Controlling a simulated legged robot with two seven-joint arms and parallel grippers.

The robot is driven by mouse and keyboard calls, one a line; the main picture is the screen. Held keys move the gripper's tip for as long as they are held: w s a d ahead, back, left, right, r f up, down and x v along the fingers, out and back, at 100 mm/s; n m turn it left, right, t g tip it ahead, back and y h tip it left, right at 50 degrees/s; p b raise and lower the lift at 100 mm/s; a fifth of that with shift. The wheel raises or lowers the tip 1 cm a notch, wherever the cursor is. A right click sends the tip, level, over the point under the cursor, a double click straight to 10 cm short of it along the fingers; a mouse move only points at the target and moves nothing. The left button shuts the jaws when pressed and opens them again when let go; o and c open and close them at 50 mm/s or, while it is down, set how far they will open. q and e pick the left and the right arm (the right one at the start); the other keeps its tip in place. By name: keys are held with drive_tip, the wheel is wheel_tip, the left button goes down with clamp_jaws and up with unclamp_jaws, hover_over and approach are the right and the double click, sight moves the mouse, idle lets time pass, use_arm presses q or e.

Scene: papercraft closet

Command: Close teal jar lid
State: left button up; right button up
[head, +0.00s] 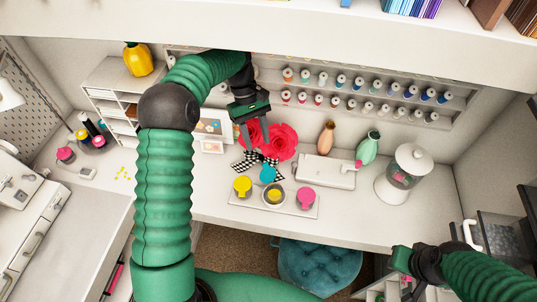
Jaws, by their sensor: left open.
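A teal lid (267,174) shows at the back of the middle jar (274,197), whose round top looks open with yellow inside. I cannot tell whether the lid is joined to the jar. The jar is on a white tray (232,200) between a yellow-lidded jar (242,187) and a pink-lidded jar (305,198). My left gripper (256,143) is open and empty, pointing down behind the teal lid, above the checkered bow and red paper flowers. My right gripper (402,262) is low at the right, in front of the desk; its jaws are unclear.
Red paper flowers (283,140) and a checkered bow (248,162) lie behind the tray. A white flat device (325,171), two vases (367,148) and a glass-bodied dispenser (404,174) stand to the right. A teal stool (318,265) is below the desk's front edge.

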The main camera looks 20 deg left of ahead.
sight(265, 163)
use_arm(q)
drive_tip(key=x, duration=0.2)
drive_tip(key=p+x, duration=0.1)
drive_tip(key=x, duration=0.2)
drive_tip(key=p+x, duration=0.1)
drive_tip(key=x, duration=0.2)
drive_tip(key=shift+w+d+f, duration=0.1)
drive_tip(key=shift+w+f, duration=0.15)
drive_tip(key=shift+f, duration=0.05)
drive_tip(key=shift+c, duration=1)
drive_tip(key=shift+w+f, duration=0.1)
drive_tip(key=shift+w, duration=0.05)
clamp_jaws()
use_arm(e)
drive_tip(key=shift+w+r, duration=0.25)
drive_tip(key=shift+r, duration=0.35)
drive_tip(key=shift+w+r, duration=0.25)
drive_tip(key=shift+r, duration=0.35)
